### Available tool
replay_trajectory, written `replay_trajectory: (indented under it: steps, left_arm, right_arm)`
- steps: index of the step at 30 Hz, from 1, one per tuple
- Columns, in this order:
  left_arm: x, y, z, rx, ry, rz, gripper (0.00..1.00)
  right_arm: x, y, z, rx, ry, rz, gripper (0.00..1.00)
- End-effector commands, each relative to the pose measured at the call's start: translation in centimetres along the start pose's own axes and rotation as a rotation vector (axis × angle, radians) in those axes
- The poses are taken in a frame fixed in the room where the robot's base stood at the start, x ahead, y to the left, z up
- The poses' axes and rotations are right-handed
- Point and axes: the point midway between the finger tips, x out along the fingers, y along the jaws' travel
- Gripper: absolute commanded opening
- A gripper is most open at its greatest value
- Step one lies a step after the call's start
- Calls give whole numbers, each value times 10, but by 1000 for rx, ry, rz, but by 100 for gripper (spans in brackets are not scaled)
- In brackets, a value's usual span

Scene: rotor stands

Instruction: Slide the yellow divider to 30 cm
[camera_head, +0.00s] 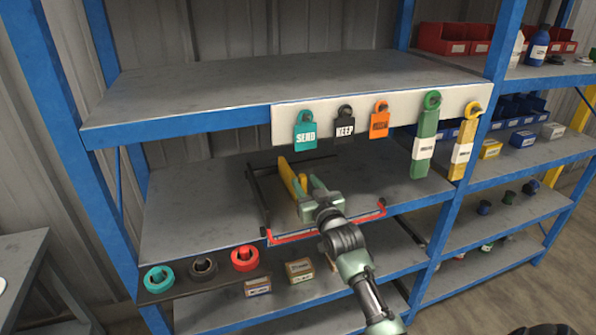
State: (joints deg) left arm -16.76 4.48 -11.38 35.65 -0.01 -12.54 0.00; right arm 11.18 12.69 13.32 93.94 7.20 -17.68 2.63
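The yellow divider (287,175) stands upright on the middle shelf, inside a dark rail frame with a red front bar (310,234). My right gripper (309,181) reaches in over the front bar and is at the right side of the divider. Its two green fingers are apart, with a gap between them. The divider appears to the left of both fingers; whether the near finger touches it is unclear. The gripper hides the lower right part of the divider. No scale marks can be read. My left gripper is out of view.
A white strip (350,104) with hanging tags, including a teal SEND tag (305,131), runs along the upper shelf edge above my arm. Rings (245,258) and small boxes (299,270) sit on the lower shelf. The middle shelf is clear left of the frame.

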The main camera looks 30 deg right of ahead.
Motion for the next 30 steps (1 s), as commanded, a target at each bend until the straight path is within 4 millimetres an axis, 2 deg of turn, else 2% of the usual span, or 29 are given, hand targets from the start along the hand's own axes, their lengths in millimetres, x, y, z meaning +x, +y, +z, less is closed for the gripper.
replay_trajectory:
  steps: [1,3,6,10,16,22,26,27,30]
  left_arm:
    - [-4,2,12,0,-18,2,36]
    - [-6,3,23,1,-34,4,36]
    - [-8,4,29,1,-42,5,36]
    - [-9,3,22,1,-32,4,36]
    - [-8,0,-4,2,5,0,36]
    - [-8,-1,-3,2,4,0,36]
    - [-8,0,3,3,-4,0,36]
    - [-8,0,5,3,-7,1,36]
    - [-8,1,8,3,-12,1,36]
  right_arm:
    - [10,0,-3,0,1,0,40]
    - [21,0,-2,1,0,0,40]
    - [35,0,-2,1,0,0,40]
    - [47,0,-1,0,0,0,40]
    - [54,0,0,0,0,0,40]
    - [54,0,0,0,0,0,40]
    - [54,0,0,0,0,0,4]
    - [54,0,0,0,0,0,0]
    - [54,0,0,0,0,0,0]
